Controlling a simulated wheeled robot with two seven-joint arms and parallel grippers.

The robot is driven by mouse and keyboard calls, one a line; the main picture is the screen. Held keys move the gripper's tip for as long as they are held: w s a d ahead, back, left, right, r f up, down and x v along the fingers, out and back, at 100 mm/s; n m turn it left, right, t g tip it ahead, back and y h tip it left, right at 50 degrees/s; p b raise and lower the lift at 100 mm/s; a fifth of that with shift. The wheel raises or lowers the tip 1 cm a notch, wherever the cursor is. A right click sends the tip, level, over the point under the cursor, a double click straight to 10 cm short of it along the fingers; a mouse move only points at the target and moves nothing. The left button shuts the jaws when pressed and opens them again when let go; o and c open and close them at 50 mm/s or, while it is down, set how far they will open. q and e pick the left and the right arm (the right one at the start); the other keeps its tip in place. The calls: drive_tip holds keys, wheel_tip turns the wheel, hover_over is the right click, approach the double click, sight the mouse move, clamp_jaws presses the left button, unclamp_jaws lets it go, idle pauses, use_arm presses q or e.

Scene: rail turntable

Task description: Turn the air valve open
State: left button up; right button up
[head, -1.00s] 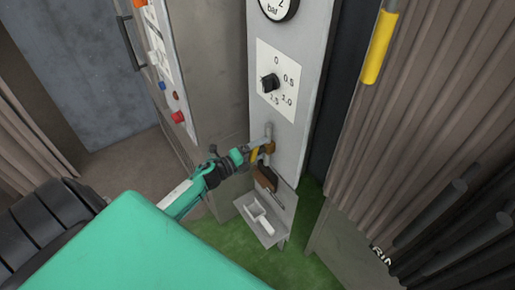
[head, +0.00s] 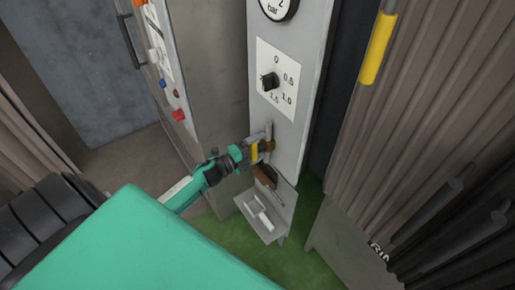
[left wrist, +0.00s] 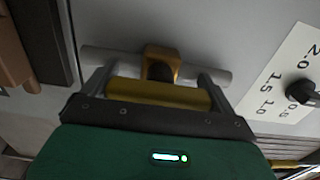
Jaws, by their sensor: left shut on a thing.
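The air valve has a brass-coloured body (head: 269,145) on a short grey pipe (head: 268,130), low on the front of a grey panel. Its yellow handle (head: 254,152) stands out from the panel, roughly in line with the pipe. In the left wrist view the yellow handle (left wrist: 158,95) lies across between the two fingers, with the brass body (left wrist: 161,62) and pipe (left wrist: 215,77) behind it. My left gripper (head: 256,149) is shut on the handle. My right gripper is not in view.
A black knob (head: 269,81) on a white numbered dial and a gauge (head: 279,8) sit above the valve. A brown block (head: 266,176) and a small shelf (head: 247,217) with a white item are below.

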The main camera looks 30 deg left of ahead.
use_arm(q)
drive_tip(key=o, duration=0.7)
drive_tip(key=shift+a, duration=0.1)
drive_tip(key=b+v, duration=0.3)
drive_tip(key=v, duration=1)
drive_tip(key=shift+s, duration=0.35)
